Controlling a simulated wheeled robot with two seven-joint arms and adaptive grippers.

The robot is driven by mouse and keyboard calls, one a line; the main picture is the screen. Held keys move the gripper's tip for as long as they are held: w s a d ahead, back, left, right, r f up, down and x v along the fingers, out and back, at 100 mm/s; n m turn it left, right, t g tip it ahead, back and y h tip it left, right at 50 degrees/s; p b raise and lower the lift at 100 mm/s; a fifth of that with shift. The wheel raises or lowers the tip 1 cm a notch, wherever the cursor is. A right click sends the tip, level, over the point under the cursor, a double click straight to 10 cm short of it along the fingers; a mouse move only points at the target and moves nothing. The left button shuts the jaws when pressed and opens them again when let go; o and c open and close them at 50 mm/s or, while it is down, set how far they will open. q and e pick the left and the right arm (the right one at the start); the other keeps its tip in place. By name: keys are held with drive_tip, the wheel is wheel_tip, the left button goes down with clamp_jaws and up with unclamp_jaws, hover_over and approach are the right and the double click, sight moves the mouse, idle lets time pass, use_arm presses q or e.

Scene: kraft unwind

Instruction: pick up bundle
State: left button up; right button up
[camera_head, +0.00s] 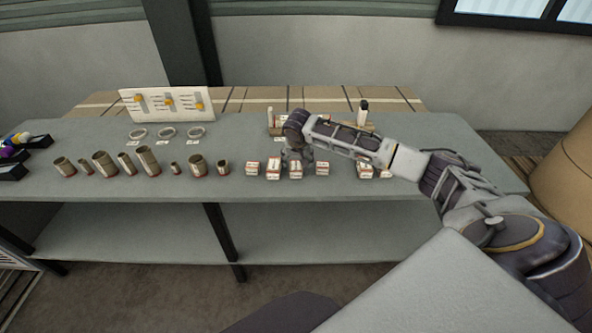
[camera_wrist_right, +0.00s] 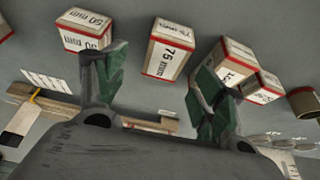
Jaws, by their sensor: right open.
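Several small kraft-and-white bundles with red edges stand in a row on the grey table (camera_head: 150,205). One bundle (camera_head: 295,171) is just below my right gripper (camera_head: 296,158), which reaches down over the row. In the right wrist view, the bundle marked 75 mm (camera_wrist_right: 168,52) shows beyond the gap between the open green-padded fingers of my right gripper (camera_wrist_right: 160,68). A bundle marked 50 mm (camera_wrist_right: 84,30) is beside the left finger. Another bundle (camera_wrist_right: 232,60) is partly behind the right finger. Nothing is held. My left gripper is out of view.
Several brown tubes (camera_head: 104,163) stand left of the bundles. Rings (camera_head: 167,132) lie behind them, before a white panel (camera_head: 168,104). The front table strip is clear.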

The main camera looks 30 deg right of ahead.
sight(296, 165)
drive_tip(key=shift+a+x, duration=0.15)
drive_tip(key=shift+x, duration=1.1)
drive_tip(key=shift+a+x, duration=0.1)
drive_tip(key=shift+x, duration=1.2)
drive_tip(key=c, duration=1.1)
